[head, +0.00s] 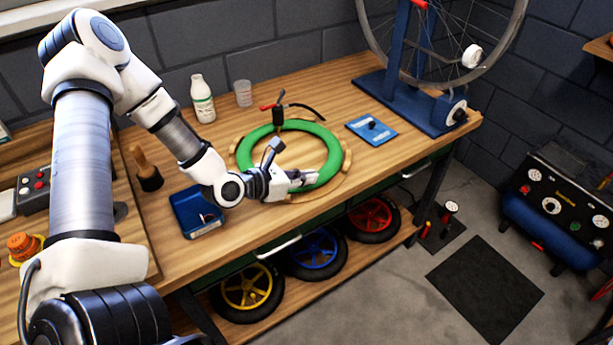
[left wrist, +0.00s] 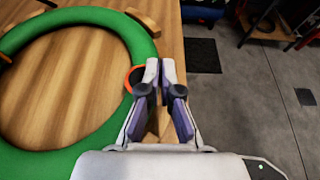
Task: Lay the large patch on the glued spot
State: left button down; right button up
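The green tube (head: 333,146) lies as a ring on the round wooden stand on the bench. My left gripper (head: 303,179) is at the tube's near right side. In the left wrist view the gripper (left wrist: 161,66) has its two fingertips almost together, with only a thin gap, and I make out nothing between them. My right gripper is not in view.
A blue box (head: 196,211) stands left of the tube, and a blue plate with a black knob (head: 371,131) lies right of it. A white bottle (head: 203,99), a clear cup (head: 243,93) and a red-handled tool (head: 278,103) are behind. The wheel stand (head: 403,92) is at the back right.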

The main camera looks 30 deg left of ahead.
pick_arm(q)
jog(key=shift+f+b, duration=0.25)
jog(key=shift+b, duration=0.05)
jog(key=c, duration=1.2)
grip_release()
jog(key=shift+c, duration=0.2)
jog(key=shift+r, duration=0.1)
notch_tip(320, 180, up, 10)
jog(key=shift+f, duration=0.2)
